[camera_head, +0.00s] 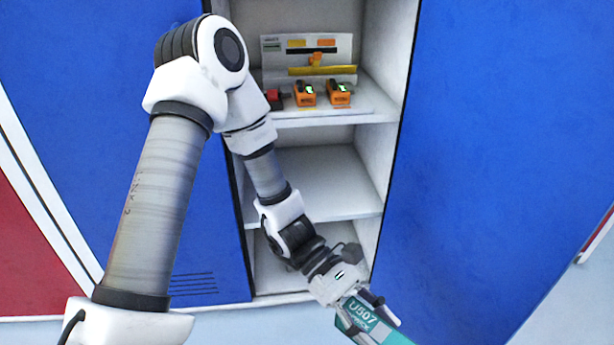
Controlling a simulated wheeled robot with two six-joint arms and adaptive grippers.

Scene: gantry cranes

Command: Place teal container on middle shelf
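My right gripper is not in view.
The upper shelf (370,108) holds orange devices (339,93), a small red item (274,98) and a pale panel (285,55) at the back. The lower compartment (270,272) is partly hidden by my arm. Blue cabinet panels (490,150) flank the open shelves.

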